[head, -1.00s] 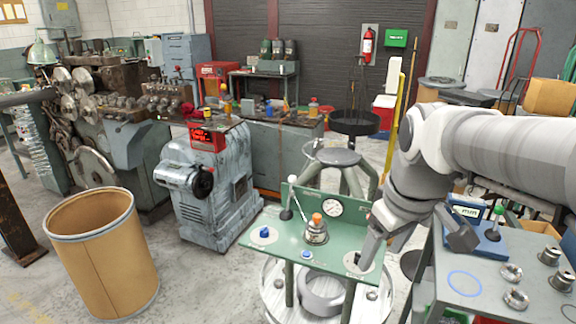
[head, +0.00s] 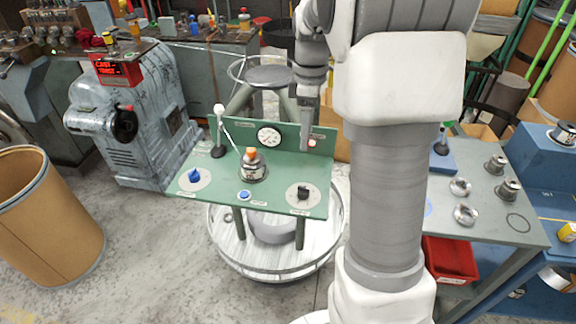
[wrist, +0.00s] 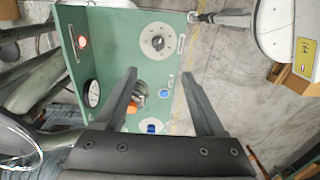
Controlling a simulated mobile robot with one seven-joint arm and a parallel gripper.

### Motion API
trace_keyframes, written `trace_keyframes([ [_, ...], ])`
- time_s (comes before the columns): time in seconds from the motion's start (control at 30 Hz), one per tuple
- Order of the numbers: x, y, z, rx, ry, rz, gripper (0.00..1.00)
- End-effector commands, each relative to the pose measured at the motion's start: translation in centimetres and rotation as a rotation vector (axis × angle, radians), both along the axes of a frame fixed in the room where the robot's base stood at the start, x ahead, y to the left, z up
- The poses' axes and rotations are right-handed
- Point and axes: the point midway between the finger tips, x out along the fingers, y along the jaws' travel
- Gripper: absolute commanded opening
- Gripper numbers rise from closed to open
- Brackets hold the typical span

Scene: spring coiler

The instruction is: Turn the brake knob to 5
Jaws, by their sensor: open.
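The green control panel (head: 215,199) carries two knobs on round pale dial plates. A black knob (head: 303,192) is at its front right, and a blue knob (head: 194,175) at its left. I cannot read the labels or dial numbers, so I cannot tell which is the brake knob. In the wrist view the black knob (wrist: 158,43) lies ahead of the fingertips and the blue knob (wrist: 152,127) near the palm. My gripper (wrist: 159,76) is open and empty. In the head view my gripper (head: 307,140) points down near the panel's back right, apart from both knobs.
The panel also bears a white-balled lever (head: 219,110), an orange-topped fitting (head: 252,164), a blue button (head: 244,194), a gauge (head: 268,136) and a red button (head: 312,142). A grey table (head: 500,220) with metal parts stands right. A brown drum (head: 50,225) stands left.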

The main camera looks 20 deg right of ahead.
Motion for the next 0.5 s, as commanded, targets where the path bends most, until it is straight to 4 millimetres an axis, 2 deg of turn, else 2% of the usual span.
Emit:
trace_keyframes([
  [0.27,0.1,-0.2,-2.1,0.002,0.009,0.016,0.71],
  [0.5,-0.2,0.0,-7.1,0.003,0.011,0.014,0.71],
])
